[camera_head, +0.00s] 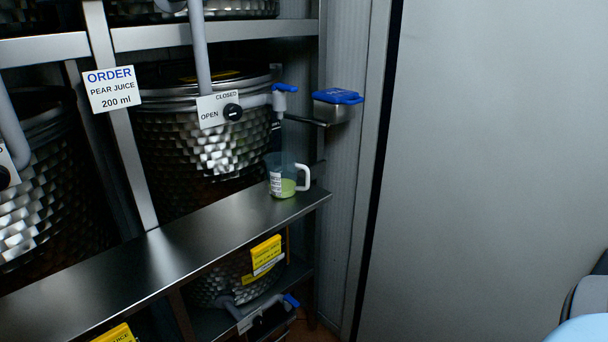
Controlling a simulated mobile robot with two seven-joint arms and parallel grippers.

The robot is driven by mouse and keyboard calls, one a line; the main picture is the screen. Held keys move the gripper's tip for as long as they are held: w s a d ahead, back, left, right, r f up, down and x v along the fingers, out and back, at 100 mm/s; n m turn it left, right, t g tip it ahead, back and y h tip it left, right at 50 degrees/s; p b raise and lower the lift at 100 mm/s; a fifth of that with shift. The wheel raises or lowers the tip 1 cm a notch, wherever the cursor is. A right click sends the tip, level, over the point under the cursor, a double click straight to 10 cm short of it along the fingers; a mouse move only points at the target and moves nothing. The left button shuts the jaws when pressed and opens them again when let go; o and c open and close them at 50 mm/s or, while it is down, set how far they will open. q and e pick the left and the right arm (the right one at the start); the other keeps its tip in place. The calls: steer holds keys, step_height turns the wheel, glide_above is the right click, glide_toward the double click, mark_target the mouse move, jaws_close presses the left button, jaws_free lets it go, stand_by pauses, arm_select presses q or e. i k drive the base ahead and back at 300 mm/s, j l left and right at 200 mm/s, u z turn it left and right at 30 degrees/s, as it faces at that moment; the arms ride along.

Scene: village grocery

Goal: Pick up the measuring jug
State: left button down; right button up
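The measuring jug (281,177) stands upright on the metal shelf (180,243), near the shelf's right end. It is clear, with a white label on its front and some pale green liquid in the bottom. Its white handle (304,178) points to the right. The jug is below a tap with a blue lever (284,88). Neither of my grippers is in view.
Dimpled metal tanks (203,135) stand behind the shelf, with an open/closed valve (232,112). An order sign (111,89) reads pear juice 200 ml. A blue-lidded metal box (334,104) sits right of the tap. The shelf left of the jug is clear.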

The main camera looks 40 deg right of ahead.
mark_target(281, 167)
steer(key=z, duration=1.1)
